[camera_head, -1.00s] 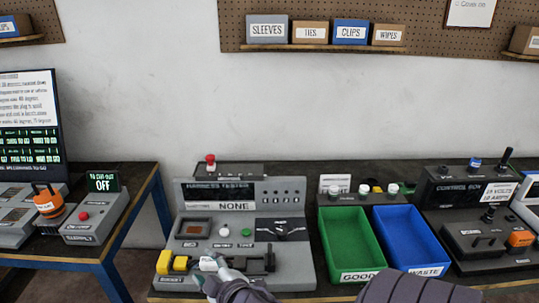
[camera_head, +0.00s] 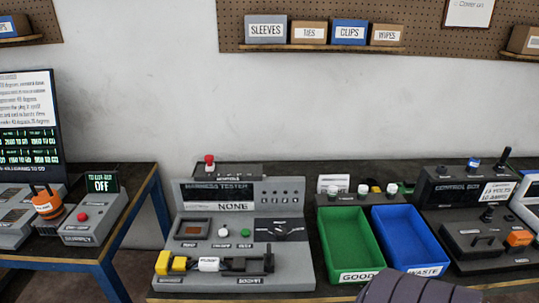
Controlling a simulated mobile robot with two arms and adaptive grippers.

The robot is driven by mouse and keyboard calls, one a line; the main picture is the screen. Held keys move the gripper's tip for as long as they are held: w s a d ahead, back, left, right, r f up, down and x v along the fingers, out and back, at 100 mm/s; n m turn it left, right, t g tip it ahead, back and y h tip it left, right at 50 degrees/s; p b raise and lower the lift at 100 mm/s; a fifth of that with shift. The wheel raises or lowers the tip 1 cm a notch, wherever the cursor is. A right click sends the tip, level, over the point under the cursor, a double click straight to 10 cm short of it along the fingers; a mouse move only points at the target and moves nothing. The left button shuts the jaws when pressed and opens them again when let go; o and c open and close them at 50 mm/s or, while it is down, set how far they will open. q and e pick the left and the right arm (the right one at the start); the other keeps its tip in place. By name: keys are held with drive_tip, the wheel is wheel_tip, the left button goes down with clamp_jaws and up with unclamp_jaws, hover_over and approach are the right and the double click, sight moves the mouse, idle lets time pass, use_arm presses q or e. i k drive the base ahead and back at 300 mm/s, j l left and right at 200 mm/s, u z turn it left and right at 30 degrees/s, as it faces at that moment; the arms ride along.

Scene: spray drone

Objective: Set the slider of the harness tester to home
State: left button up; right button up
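The harness tester (camera_head: 302,262) is a grey console on the bench, with a display reading NONE. A dark upright piece (camera_head: 268,259) stands at the row's right end. Which part is the slider is unclear, and the small labels below are too blurred to read. A black panel with a pale pointer (camera_head: 281,229) sits above right. Neither gripper is in view; nothing covers the row.
My dark arm link shows at the bottom edge. A green GOOD bin (camera_head: 349,274) and a blue WASTE bin (camera_head: 427,268) stand right of the tester. A control box (camera_head: 437,190) is farther right. A gap separates the left table (camera_head: 117,263) from this bench.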

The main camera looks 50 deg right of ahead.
sight(268, 258)
drive_tip(key=z, duration=1.55)
